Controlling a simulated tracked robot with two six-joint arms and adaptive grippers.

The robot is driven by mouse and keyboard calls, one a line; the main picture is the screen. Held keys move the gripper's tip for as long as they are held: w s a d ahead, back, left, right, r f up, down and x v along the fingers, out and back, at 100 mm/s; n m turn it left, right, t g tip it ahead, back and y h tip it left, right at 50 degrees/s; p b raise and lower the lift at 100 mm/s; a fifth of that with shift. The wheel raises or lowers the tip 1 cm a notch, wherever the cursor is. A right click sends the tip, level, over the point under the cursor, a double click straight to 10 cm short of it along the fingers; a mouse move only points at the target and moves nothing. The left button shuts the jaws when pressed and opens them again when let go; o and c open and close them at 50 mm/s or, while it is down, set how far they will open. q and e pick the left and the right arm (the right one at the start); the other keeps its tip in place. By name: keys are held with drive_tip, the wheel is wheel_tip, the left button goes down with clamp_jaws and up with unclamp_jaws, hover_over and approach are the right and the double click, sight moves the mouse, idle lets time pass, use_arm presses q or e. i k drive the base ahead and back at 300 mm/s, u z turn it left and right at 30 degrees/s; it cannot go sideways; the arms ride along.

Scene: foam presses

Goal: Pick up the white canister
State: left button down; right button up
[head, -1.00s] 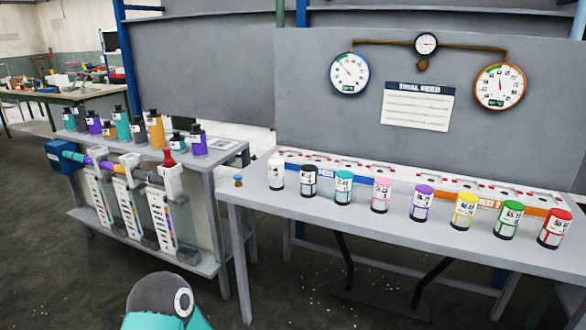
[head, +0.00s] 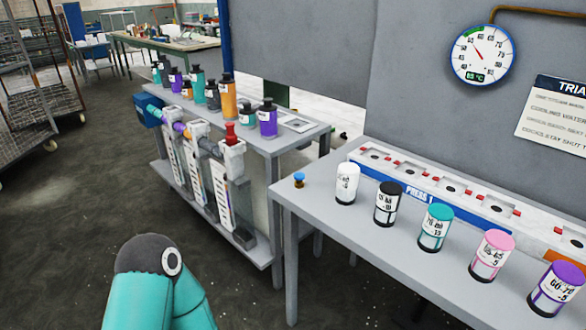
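The white canister (head: 346,183) stands upright near the left end of the grey table, with a printed label on its front. It is the leftmost in a row of canisters. The black canister (head: 388,204) stands just to its right, apart from it. Part of my own teal arm with a dark rounded joint shows at the lower left, well short of the table. No gripper fingers show in this view, and nothing touches the white canister.
Teal (head: 435,228), pink (head: 491,256) and purple (head: 556,290) canisters continue the row. A small blue-topped knob (head: 299,180) sits left of the white canister. The PRESS 1 rack (head: 450,186) lies behind. A bottle bench (head: 262,160) stands left; floor in front is open.

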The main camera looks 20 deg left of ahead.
sight(348, 172)
drive_tip(key=u, duration=0.2)
drive_tip(key=i, duration=0.55)
drive_tip(key=u, duration=0.4)
drive_tip(key=k, duration=0.9)
drive_tip(key=u, duration=0.2)
drive_tip(key=i, duration=0.9)
drive_tip(key=z, duration=0.1)
